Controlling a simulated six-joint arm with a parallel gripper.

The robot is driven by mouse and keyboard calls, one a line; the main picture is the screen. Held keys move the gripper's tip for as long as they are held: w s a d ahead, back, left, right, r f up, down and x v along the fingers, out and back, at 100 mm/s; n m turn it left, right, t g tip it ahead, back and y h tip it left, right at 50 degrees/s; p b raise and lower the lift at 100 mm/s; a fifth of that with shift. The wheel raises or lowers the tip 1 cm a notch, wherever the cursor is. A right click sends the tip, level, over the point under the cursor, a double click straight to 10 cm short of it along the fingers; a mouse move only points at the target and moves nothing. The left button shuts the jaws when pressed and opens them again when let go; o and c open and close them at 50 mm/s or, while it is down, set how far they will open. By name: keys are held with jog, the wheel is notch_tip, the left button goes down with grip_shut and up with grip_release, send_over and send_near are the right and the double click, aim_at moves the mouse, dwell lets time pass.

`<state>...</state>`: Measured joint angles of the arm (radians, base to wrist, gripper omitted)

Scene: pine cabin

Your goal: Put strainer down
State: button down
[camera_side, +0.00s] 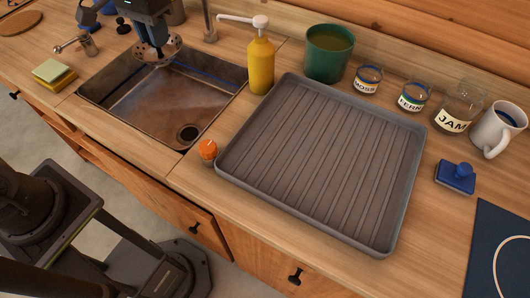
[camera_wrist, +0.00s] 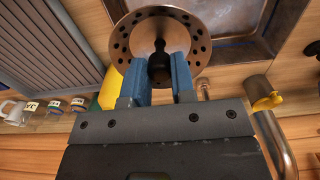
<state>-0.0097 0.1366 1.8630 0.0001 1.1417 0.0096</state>
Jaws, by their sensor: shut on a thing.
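The strainer (camera_side: 143,50) is a round metal disc with holes around its rim and a dark knob in the middle. My gripper (camera_side: 157,46) is shut on the knob and holds the strainer over the back part of the sink (camera_side: 130,105). In the wrist view the strainer (camera_wrist: 124,45) lies beyond the blue fingertips of my gripper (camera_wrist: 160,68), which close on its dark knob. The sink's round drain (camera_side: 188,132) shows uncovered at the front right of the basin.
A ribbed grey drying tray (camera_side: 320,160) lies right of the sink. A yellow pump bottle (camera_side: 261,66), green pot (camera_side: 328,52), labelled jars and a white mug (camera_side: 497,128) stand behind it. An orange knob (camera_side: 208,149) sits by the sink's front corner. Sponges (camera_side: 53,74) lie at left.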

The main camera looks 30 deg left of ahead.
jog(key=r, duration=0.3)
jog(key=shift+d+r, duration=0.1)
jog(key=shift+d, duration=0.15)
jog(key=d, duration=1.5)
jog(key=shift+s+d+f, duration=0.4)
jog(key=shift+d+f, duration=1.45)
jog(key=shift+f, duration=0.85)
jog(key=shift+s+d+f, duration=0.45)
jog(key=shift+d+f, duration=1.35)
jog(key=shift+f, duration=0.95)
jog(key=shift+s+d+f, duration=0.4)
jog(key=shift+d+f, duration=1.45)
jog(key=shift+f, duration=0.85)
jog(key=shift+f, duration=0.1)
jog(key=c, duration=1)
grip_release()
jog(key=shift+o, duration=0.2)
